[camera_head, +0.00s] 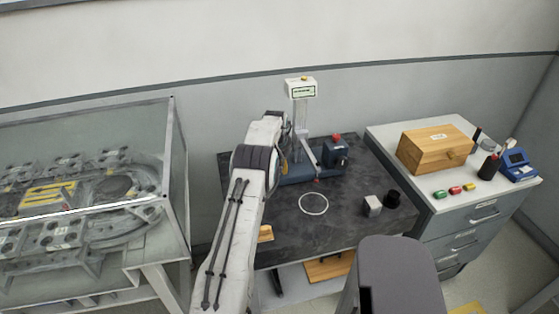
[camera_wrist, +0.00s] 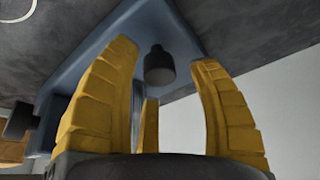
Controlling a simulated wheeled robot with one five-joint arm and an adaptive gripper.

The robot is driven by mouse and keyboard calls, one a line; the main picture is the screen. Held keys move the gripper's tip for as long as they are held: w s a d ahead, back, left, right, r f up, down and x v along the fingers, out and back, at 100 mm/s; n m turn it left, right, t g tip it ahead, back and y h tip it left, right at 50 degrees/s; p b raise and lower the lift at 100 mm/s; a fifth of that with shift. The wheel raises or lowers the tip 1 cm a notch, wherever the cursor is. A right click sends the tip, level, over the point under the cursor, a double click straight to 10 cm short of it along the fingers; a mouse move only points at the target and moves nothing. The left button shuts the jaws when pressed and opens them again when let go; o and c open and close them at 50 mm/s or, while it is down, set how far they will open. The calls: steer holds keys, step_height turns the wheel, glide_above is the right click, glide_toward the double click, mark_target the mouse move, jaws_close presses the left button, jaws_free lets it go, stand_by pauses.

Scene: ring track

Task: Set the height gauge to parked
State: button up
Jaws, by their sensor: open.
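The height gauge (camera_head: 299,122) stands at the back of the dark table, with a blue base, an upright column and a pale display box (camera_head: 301,89) on top. A blue block with a red knob (camera_head: 336,137) is at its right side. My gripper (camera_head: 283,160) is at the left of the gauge's column, partly hidden by my arm. In the wrist view, my gripper (camera_wrist: 165,57) has its yellow fingers spread. A dark round knob (camera_wrist: 158,66) on a blue part (camera_wrist: 180,30) shows between the fingers, with gaps on both sides. I cannot tell its depth from the fingertips.
The dark table (camera_head: 340,215) carries a white ring mark (camera_head: 313,203), a small grey block (camera_head: 373,205) and a black cup (camera_head: 392,199). A cabinet (camera_head: 480,206) with a wooden box (camera_head: 436,149) is at right. A glass case (camera_head: 95,190) is at left.

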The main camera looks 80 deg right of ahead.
steer(key=shift+d+f, duration=0.15)
steer(key=shift+f, duration=0.2)
jaws_close()
stand_by(0.6)
